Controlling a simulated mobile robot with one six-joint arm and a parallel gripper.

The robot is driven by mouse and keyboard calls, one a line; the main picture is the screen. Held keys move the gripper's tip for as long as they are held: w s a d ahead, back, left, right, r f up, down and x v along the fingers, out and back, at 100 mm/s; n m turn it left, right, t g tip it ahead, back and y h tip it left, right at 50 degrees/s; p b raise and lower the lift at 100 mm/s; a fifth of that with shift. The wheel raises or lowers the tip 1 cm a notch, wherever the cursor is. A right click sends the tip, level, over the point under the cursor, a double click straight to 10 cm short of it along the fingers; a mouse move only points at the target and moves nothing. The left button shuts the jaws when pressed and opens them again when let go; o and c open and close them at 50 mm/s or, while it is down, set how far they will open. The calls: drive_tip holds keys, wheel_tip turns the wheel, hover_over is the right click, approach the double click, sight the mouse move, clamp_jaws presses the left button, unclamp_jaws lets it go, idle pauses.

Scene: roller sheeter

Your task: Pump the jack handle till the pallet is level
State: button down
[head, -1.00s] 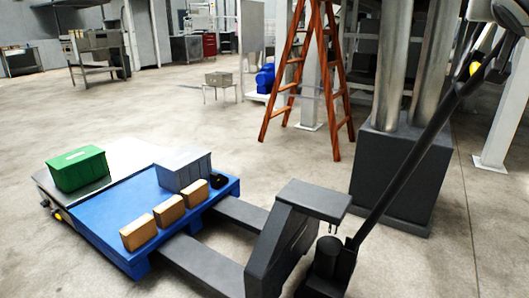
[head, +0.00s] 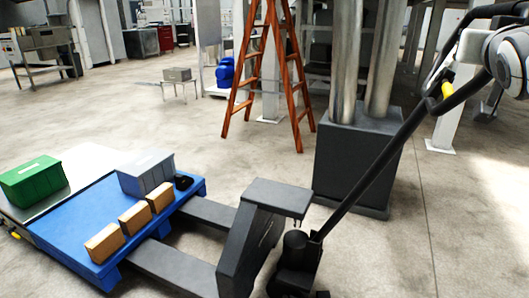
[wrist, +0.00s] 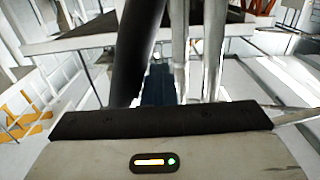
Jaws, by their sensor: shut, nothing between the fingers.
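The blue pallet (head: 78,213) rests on the dark forks of the pallet jack (head: 245,232) in the head view. I cannot tell whether it is level. It carries a grey box and several tan blocks. The black jack handle (head: 372,173) leans up to the right, ending in a loop with a yellow part. My gripper (wrist: 162,120) fills the lower wrist view and is shut and empty. In that view a dark bar, apparently the handle shaft, rises left of centre; I cannot tell if they touch. In the head view my pale arm is beside the handle loop.
A green box (head: 32,182) sits on a grey plate (head: 75,172) at the pallet's left. A dark block (head: 355,160) with metal columns stands behind the handle. An orange ladder (head: 300,95) stands behind the jack. Floor between pallet and ladder is clear.

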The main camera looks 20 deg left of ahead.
drive_tip(key=shift+s+d+f+p, duration=0.1)
drive_tip(key=shift+d+f+p, duration=0.2)
drive_tip(key=shift+d+p, duration=0.45)
drive_tip(key=shift+d+f+p, duration=0.3)
drive_tip(key=shift+d+p, duration=0.35)
drive_tip(key=shift+p, duration=0.05)
drive_tip(key=shift+d+r, duration=0.1)
drive_tip(key=d+p, duration=0.1)
drive_tip(key=p, duration=0.1)
drive_tip(key=d+f+p, duration=0.1)
drive_tip(key=d+p, duration=0.1)
drive_tip(key=d+f+p, duration=0.1)
drive_tip(key=d+p, duration=0.1)
drive_tip(key=p, duration=0.1)
drive_tip(key=shift+s+f, duration=0.2)
drive_tip(key=shift+f, duration=0.05)
drive_tip(key=shift+d, duration=0.15)
